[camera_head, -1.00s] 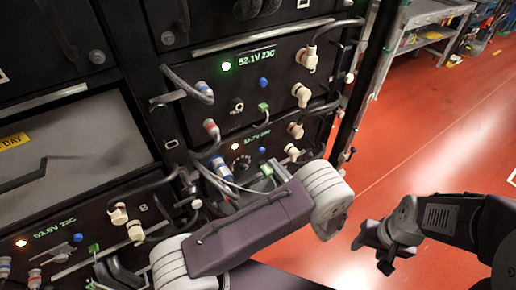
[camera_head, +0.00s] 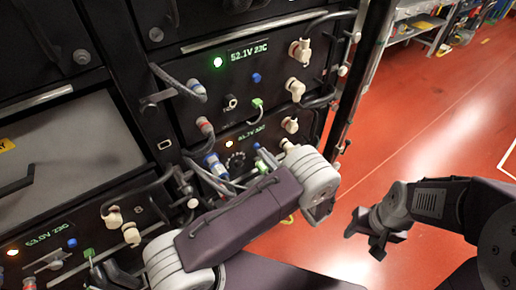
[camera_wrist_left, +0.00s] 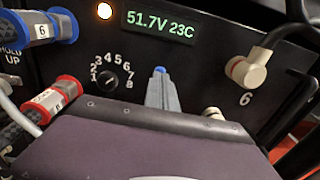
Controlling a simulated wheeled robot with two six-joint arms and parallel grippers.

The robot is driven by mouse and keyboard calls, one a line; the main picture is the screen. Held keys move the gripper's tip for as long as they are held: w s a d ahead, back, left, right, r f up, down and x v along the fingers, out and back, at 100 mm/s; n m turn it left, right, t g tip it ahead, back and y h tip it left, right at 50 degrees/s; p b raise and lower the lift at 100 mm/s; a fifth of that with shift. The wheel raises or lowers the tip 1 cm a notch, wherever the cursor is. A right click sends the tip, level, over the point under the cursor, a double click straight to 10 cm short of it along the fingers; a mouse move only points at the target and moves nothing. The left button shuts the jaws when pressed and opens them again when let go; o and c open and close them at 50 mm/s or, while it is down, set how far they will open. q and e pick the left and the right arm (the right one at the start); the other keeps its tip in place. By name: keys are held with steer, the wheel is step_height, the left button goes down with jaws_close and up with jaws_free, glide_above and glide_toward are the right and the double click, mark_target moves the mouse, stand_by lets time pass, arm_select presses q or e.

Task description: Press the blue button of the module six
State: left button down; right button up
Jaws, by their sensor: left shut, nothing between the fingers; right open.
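Module six shows in the left wrist view with a black face, the number 6, a lit orange lamp and a green display (camera_wrist_left: 160,26) reading 51.7V 23C. Its blue button (camera_wrist_left: 159,69) shows just past the tips of my left gripper (camera_wrist_left: 160,82), which is shut and empty. I cannot tell whether the tips touch the button. In the head view the blue button (camera_head: 257,146) is small, with my left gripper (camera_head: 264,157) just below it, partly hidden by my arm. My right gripper (camera_head: 372,235) is open and empty over the red floor.
A numbered dial (camera_wrist_left: 107,80) is left of the button. Red (camera_wrist_left: 52,98) and blue (camera_wrist_left: 48,27) cable connectors are at the left; a cream connector (camera_wrist_left: 246,70) is at the right. Another module above has its own blue button (camera_head: 256,78). Open red floor lies at the right.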

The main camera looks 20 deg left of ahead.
arm_select(q)
steer(key=shift+x, duration=0.9)
steer(key=v, duration=0.8)
stand_by(0.4)
